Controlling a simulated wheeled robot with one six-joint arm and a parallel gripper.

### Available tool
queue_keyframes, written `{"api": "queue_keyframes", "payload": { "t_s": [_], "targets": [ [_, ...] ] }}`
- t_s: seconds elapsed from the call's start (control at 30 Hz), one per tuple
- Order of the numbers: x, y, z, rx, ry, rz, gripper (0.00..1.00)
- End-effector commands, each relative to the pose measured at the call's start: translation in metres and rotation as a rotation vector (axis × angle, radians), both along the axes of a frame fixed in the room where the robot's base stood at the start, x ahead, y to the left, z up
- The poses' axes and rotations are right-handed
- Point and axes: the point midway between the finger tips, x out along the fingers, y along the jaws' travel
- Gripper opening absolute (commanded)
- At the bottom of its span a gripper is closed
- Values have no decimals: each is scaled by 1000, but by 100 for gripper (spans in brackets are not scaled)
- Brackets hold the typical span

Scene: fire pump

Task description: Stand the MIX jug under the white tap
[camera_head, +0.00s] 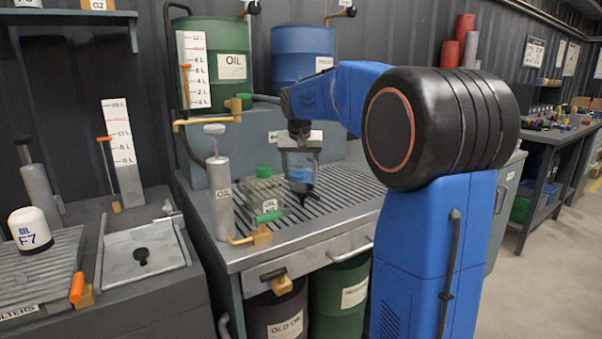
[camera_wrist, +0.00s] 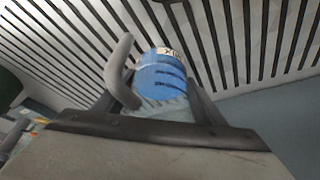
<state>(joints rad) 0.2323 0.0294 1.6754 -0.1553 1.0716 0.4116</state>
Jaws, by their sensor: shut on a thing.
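My gripper (camera_head: 301,190) points down over the slatted worktop (camera_head: 340,185). In the head view the jug (camera_head: 300,175) is mostly hidden by the fingers and shows only as a blue patch. I cannot tell whether its base touches the slats. The white tap is not clearly visible; my arm covers the area in front of the blue drum.
An OIL container with a green cap (camera_head: 264,190) stands just left of the gripper. A grey OIL pump (camera_head: 219,190) stands at the bench's left edge. A green drum (camera_head: 222,60) and blue drum (camera_head: 300,50) stand behind.

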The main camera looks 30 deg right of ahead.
Motion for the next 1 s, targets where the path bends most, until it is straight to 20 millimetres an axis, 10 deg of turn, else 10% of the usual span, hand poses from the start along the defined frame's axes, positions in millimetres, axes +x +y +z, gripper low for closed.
{"api": "queue_keyframes", "payload": {
  "t_s": [0.17,0.2,0.27,0.67,1.0],
  "targets": [
    [0,0,-2,0,0,0,31],
    [0,0,-3,1,1,0,68],
    [0,0,-3,1,1,0,82],
    [-1,1,3,0,0,0,82],
    [-18,13,55,-1,-2,1,82]
  ]
}}
